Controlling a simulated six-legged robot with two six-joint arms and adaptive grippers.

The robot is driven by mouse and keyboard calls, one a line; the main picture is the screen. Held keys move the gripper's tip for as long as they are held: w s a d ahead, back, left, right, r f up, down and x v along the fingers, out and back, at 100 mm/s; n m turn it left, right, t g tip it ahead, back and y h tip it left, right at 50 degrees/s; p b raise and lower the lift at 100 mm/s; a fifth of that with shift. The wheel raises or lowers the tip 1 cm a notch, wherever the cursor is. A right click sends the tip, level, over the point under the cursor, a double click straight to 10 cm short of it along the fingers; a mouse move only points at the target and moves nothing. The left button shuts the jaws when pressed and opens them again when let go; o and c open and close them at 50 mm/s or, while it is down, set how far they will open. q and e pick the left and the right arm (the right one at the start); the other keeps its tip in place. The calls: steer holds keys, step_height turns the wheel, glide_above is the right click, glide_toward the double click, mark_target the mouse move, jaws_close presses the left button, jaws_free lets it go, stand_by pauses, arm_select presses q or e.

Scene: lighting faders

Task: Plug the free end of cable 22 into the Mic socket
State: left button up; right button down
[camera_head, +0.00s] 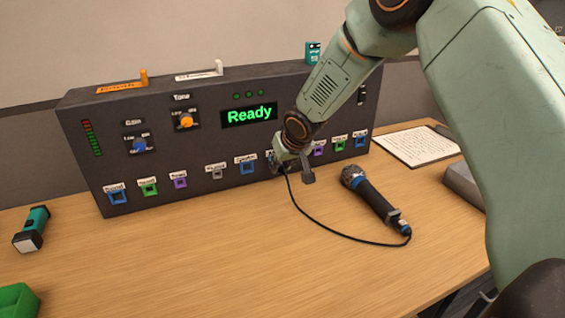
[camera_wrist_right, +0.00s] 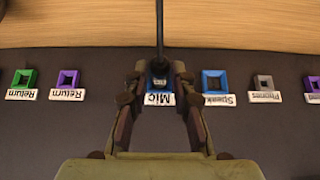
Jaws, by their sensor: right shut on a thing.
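The black cable (camera_head: 325,232) runs from the tail of a microphone (camera_head: 373,195) on the table up to my right gripper (camera_head: 286,158) at the panel. In the right wrist view the cable (camera_wrist_right: 159,25) comes straight down to its dark plug (camera_wrist_right: 158,65) between the fingertips of my right gripper (camera_wrist_right: 157,76). The gripper is shut on the plug. The plug overlaps the blue Mic socket (camera_wrist_right: 150,91), above its white Mic label; I cannot tell how deep it sits. In the head view the gripper hides this socket. My left gripper is out of view.
The dark panel (camera_head: 205,135) reads "Ready". A blue Speak socket (camera_wrist_right: 214,81) is beside Mic; purple and green Return sockets (camera_wrist_right: 66,80) lie on the other side. A teal torch (camera_head: 33,228), a green bin (camera_head: 16,300) and a clipboard (camera_head: 415,146) are on the table. The front middle is clear.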

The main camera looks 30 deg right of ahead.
steer(key=shift+w+r, duration=0.25)
steer(key=c, duration=1.5)
jaws_free()
steer(key=o, duration=0.5)
steer(key=shift+f, duration=0.25)
steer(key=shift+c, duration=0.2)
steer(key=shift+s+r, duration=0.1)
steer(key=v, duration=1.2)
steer(key=shift+s, duration=0.1)
